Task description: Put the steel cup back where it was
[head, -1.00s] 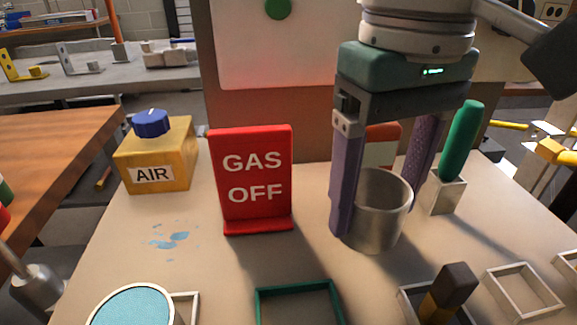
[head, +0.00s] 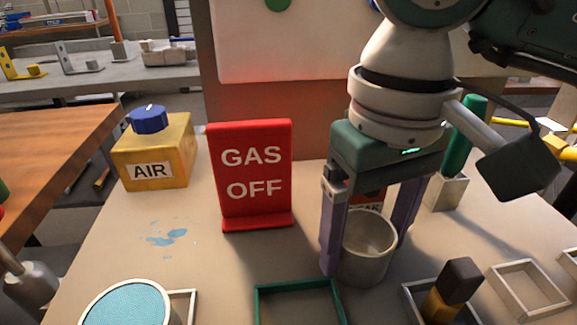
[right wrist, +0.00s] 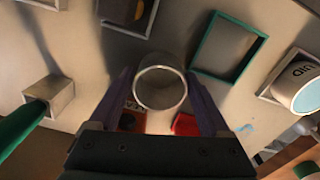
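In the right wrist view the cup's round rim (right wrist: 160,88) fills the gap between the fingertips (right wrist: 160,78), one on each side. The gripper is shut on it. I cannot tell if its base touches the table. A green square frame (head: 258,305) lies just left of and nearer than the cup; it also shows in the right wrist view (right wrist: 208,43). My left gripper is not in view.
The GAS OFF sign (head: 254,172) and yellow AIR box (head: 153,170) stand behind. A green-handled tool in a pale holder (head: 446,191) stands right. A framed black-and-yellow block (head: 453,290), an empty pale frame (head: 530,308) and a blue-topped round item (head: 125,305) are near the front.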

